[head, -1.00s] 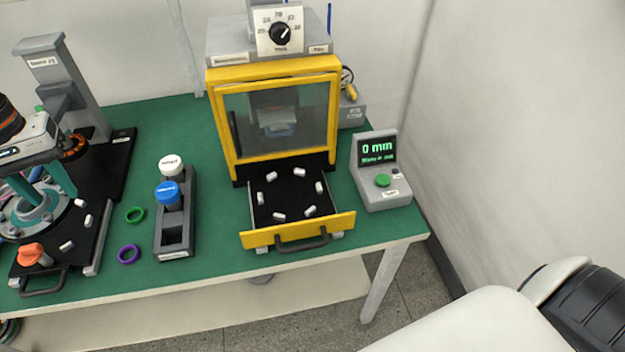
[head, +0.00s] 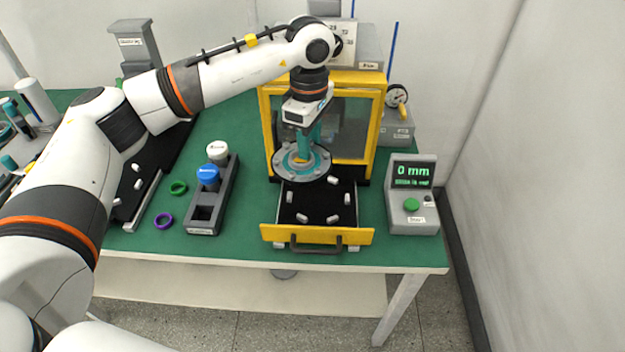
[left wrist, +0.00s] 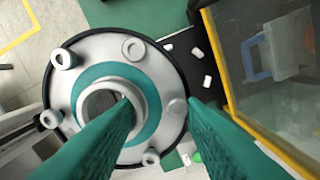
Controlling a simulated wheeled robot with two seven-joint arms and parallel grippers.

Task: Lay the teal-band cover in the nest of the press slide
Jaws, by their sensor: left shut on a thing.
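The teal-band cover (head: 296,170) is a round grey flanged disc with bosses around its rim. In the left wrist view its teal ring circles a raised hub (left wrist: 62,100). My left gripper (head: 308,150), with teal fingers, is shut on the cover and holds it about level above the back part of the pulled-out press slide (head: 285,234). My right gripper is not in view.
The yellow-framed press (head: 377,125) stands right behind the cover. A grey display box (head: 413,215) reading 0 mm is on the right. A dark rack (head: 228,195) with blue and white-capped items, plus green (head: 178,188) and purple (head: 164,221) rings, are on the left.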

